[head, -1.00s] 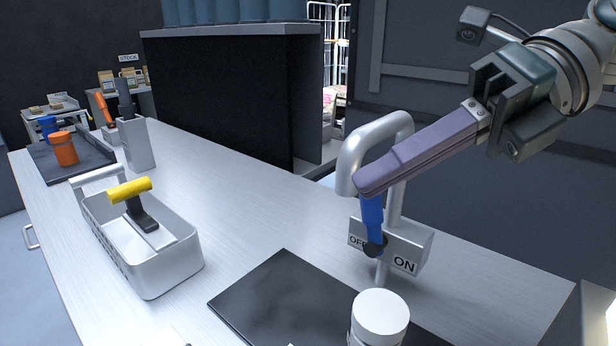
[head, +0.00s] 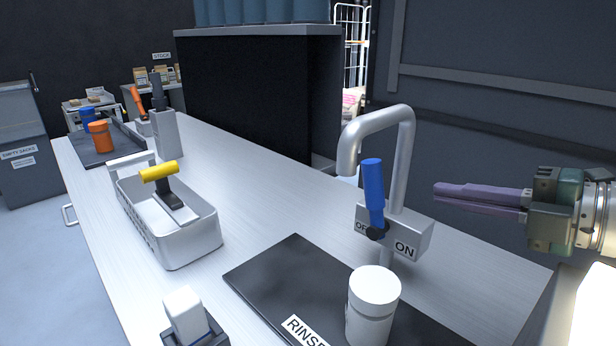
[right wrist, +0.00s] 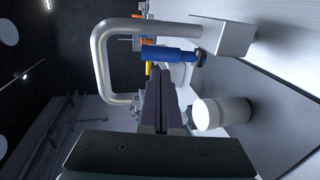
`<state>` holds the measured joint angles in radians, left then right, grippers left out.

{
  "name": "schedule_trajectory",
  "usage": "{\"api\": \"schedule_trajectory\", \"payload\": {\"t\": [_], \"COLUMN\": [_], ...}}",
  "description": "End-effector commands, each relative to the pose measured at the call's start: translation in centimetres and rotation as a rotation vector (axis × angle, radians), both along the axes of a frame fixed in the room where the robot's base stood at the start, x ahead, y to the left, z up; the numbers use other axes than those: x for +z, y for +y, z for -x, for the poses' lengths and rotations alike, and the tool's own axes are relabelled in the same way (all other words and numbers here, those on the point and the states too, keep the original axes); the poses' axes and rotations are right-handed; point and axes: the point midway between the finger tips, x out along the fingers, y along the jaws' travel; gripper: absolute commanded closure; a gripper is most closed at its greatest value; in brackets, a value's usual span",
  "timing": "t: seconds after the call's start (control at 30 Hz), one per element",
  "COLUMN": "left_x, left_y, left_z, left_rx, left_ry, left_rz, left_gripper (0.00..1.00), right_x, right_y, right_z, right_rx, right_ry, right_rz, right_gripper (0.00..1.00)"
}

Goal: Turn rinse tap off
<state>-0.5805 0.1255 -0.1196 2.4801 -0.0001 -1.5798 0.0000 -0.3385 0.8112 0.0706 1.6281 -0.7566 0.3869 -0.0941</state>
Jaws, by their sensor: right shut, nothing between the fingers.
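The rinse tap (head: 405,150) is a grey bent pipe on a box with OFF and ON labels, at the right of the counter. Its blue lever (head: 373,190) stands nearly upright, leaning slightly left, with its black pivot between the labels. The OFF label is partly hidden by the lever. My right gripper (head: 436,197) is to the right of the tap, apart from it, with its purple fingers shut and empty. In the right wrist view the fingers (right wrist: 160,78) point past the blue lever (right wrist: 168,55) without visible contact. My left gripper is not in view.
A white-lidded jar (head: 374,300) stands on the black rinse mat (head: 270,275) below the tap. A white basket (head: 200,243) with a yellow-handled tool is at left. A small white block in a dark holder (head: 188,318) is at the front. The counter between is clear.

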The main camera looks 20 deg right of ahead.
Motion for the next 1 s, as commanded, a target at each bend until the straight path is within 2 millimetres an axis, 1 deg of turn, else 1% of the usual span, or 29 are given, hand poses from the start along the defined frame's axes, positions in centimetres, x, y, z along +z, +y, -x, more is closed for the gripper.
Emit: {"api": "schedule_trajectory", "payload": {"t": [0.03, 0.2, 0.4, 0.5, 0.67, 1.0], "left_x": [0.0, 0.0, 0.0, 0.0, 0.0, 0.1], "left_y": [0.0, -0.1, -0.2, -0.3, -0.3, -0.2], "left_z": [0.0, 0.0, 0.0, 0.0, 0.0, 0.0], "left_rx": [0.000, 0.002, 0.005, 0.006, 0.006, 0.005], "left_ry": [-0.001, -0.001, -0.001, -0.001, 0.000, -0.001], "left_rz": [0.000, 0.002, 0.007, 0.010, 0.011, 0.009], "left_gripper": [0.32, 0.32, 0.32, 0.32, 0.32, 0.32], "right_x": [0.0, -0.6, -1.3, -1.5, -1.7, -1.6], "right_y": [0.3, 1.4, 2.4, 2.6, 2.9, 2.9], "right_z": [-0.9, -3.3, -5.6, -6.4, -6.9, -6.9], "right_rx": [0.000, 0.000, 0.000, 0.000, 0.001, 0.002], "right_ry": [-0.005, -0.004, -0.003, -0.001, 0.000, 0.002], "right_rz": [-0.002, -0.001, -0.001, 0.000, -0.001, 0.000], "right_gripper": [1.00, 1.00, 1.00, 1.00, 1.00, 1.00]}}
